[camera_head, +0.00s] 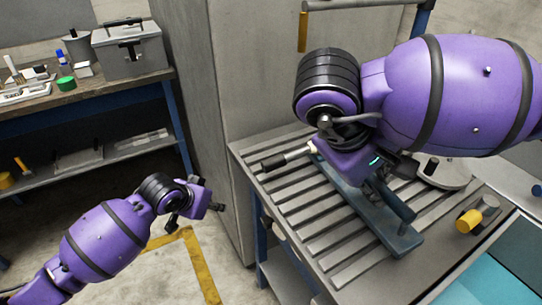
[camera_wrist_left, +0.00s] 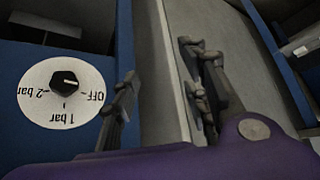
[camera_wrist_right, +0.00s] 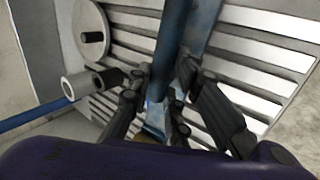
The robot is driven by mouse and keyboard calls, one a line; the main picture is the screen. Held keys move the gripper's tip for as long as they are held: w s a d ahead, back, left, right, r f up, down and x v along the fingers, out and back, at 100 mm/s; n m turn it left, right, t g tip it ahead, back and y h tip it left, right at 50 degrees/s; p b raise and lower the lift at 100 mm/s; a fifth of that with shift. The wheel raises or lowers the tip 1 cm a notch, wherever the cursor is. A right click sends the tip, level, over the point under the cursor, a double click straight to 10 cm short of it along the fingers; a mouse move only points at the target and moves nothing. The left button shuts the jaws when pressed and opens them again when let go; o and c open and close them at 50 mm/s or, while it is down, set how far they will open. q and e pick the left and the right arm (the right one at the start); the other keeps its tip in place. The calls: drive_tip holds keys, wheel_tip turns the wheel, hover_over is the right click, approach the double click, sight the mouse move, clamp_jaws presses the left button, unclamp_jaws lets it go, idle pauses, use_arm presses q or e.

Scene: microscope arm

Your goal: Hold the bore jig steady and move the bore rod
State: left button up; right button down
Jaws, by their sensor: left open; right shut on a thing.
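What looks like the bore jig (camera_head: 402,238) is a long dark blue piece lying on the slatted bench top. My right gripper (camera_head: 378,182) is above it, shut on a blue bar that seems part of the jig. In the right wrist view the bar (camera_wrist_right: 176,40) runs between my right fingers (camera_wrist_right: 163,90). My left gripper (camera_head: 197,214) is open and empty, well left of the bench.
The slatted bench (camera_head: 287,185) carries a round disc (camera_head: 450,176) with a dark knob. A yellow-ended cylinder (camera_head: 468,221) is at the right. In the left wrist view, a pressure dial (camera_wrist_left: 64,90) is on a blue panel. A side table (camera_head: 100,92) holds a grey toolbox (camera_head: 130,55).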

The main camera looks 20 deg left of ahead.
use_arm(q)
drive_tip(key=w+a+r, duration=0.3)
drive_tip(key=w+r, duration=0.4)
drive_tip(key=r, duration=0.5)
wheel_tip(320, 180, up, 21)
drive_tip(key=m+g+h, duration=0.4)
drive_tip(key=m+g, duration=0.2)
drive_tip(key=m, duration=0.3)
hover_over(271, 158)
drive_tip(key=a, duration=0.5)
drive_tip(key=x, duration=0.7)
drive_tip(key=s+x, duration=0.1)
drive_tip(key=x, duration=0.3)
drive_tip(key=shift+d+f, duration=0.25)
drive_tip(key=shift+c, duration=0.3)
clamp_jaws()
